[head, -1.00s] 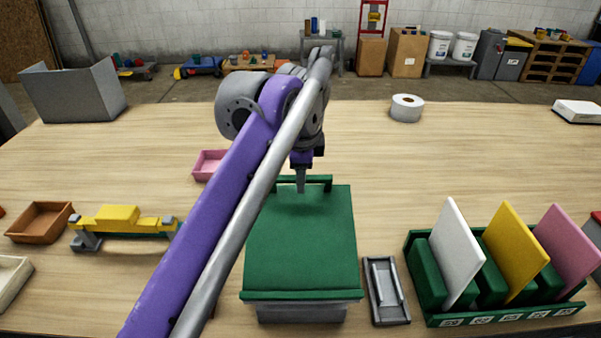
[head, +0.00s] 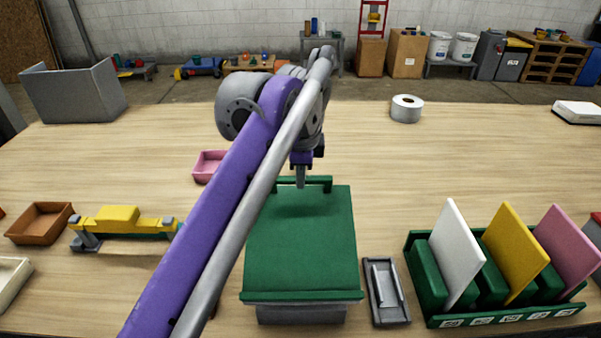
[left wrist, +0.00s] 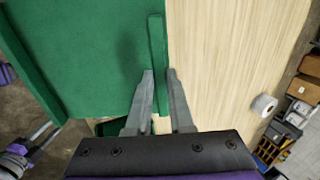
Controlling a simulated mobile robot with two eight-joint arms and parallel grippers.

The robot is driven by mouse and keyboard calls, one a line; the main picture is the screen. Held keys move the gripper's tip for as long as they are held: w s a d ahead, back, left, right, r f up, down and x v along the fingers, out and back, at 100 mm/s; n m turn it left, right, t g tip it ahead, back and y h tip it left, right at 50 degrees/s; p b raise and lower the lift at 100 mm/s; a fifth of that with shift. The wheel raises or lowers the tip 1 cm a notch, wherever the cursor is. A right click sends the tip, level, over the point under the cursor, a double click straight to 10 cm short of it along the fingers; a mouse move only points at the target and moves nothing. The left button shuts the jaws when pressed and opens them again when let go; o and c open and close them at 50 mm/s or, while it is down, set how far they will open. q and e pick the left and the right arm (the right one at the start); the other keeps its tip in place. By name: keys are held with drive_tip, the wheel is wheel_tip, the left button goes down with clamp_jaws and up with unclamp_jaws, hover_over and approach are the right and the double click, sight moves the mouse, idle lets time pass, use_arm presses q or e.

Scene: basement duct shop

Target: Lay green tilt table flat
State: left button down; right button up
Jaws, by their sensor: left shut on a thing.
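The green tilt table (head: 301,240) stands at the front middle of the bench on a grey base (head: 301,313). Its top looks flat or nearly flat; I cannot tell the exact tilt. A raised green bar (head: 322,184) runs along its far edge. My left gripper (head: 301,186) points down at this bar. In the left wrist view, the fingers of my left gripper (left wrist: 158,74) stand on either side of the green bar (left wrist: 156,45) and are shut on it. The green top (left wrist: 80,50) fills the left of that view.
A small grey tray (head: 387,292) sits close to the table's right side. A green rack (head: 500,312) with upright panels stands farther right. A yellow tool (head: 118,218), a brown tray (head: 40,223) and a pink tray (head: 207,165) lie left. The bench behind is mostly clear.

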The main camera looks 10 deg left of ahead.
idle(0.8)
use_arm(q)
drive_tip(key=shift+w+f, duration=0.15)
drive_tip(key=shift+f, duration=0.05)
drive_tip(key=w+f+g+p, duration=0.1)
drive_tip(key=f, duration=0.1)
drive_tip(key=w+f+g+p, duration=0.1)
drive_tip(key=f, duration=0.1)
drive_tip(key=w+f+g+p, duration=0.1)
drive_tip(key=w+f, duration=0.1)
drive_tip(key=shift+a+f+g+h+p, duration=0.25)
drive_tip(key=shift+a+g+h+p, duration=0.05)
drive_tip(key=shift+a+g+h, duration=0.1)
drive_tip(key=shift+f, duration=0.45)
drive_tip(key=c, duration=0.8)
unclamp_jaws()
drive_tip(key=shift+r, duration=0.1)
